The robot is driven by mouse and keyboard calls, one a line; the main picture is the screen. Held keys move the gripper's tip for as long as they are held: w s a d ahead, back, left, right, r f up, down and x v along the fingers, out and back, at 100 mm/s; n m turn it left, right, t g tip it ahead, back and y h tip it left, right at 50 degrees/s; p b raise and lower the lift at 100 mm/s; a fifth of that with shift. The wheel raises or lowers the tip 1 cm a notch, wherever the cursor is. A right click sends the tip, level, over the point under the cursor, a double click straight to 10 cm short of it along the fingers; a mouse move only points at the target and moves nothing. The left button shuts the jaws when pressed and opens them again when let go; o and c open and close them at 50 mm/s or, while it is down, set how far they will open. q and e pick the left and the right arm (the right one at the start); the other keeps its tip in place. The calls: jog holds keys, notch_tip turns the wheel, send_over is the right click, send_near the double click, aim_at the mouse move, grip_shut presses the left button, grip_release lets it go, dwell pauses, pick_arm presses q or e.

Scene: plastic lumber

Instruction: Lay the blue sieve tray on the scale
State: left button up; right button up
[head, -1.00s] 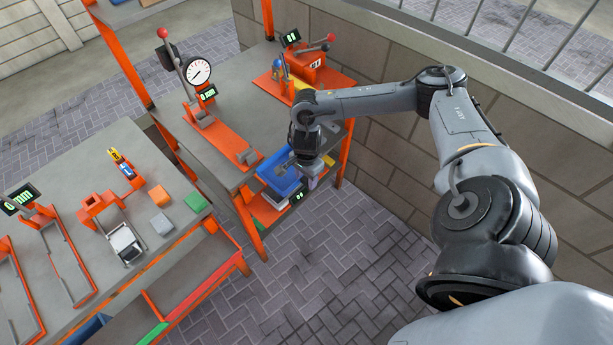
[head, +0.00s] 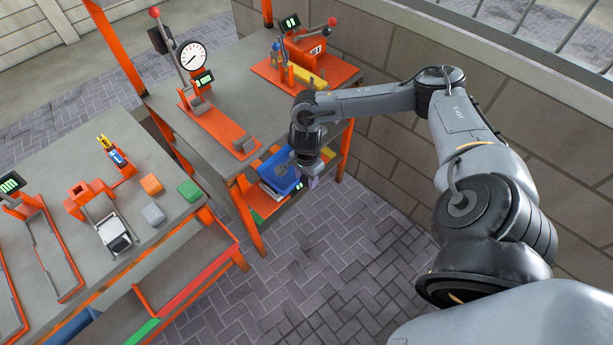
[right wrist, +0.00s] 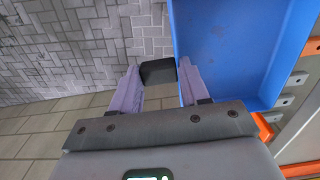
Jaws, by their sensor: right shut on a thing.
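The blue sieve tray (head: 280,172) is at the lower shelf of the far orange-framed bench, at the left of my right gripper (head: 312,171). In the right wrist view the tray (right wrist: 240,50) fills the upper right, beside the gripper's right finger. My right gripper (right wrist: 160,75) is shut with a black block, seemingly the tray's grip, between its fingertips. A small lit display (head: 298,186), seemingly the scale's, shows by the tray's front corner. The tray hides most of what is under it, so I cannot tell whether it touches the scale. My left gripper is out of view.
An orange bench post (head: 247,217) stands left of the tray. The upper bench top (head: 230,105) carries a dial press (head: 192,55) and an orange lever device (head: 307,52). A block wall (head: 385,135) is behind my right arm. The paved floor in front is clear.

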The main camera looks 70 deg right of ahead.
jog(key=shift+f, duration=0.15)
jog(key=shift+f+b, duration=0.5)
jog(key=shift+b, duration=0.1)
jog(key=o, duration=1.3)
jog(key=shift+c, duration=0.2)
notch_tip(320, 180, up, 9)
jog(key=shift+r+p, duration=0.2)
jog(key=shift+p, duration=0.7)
jog(key=shift+r, duration=0.7)
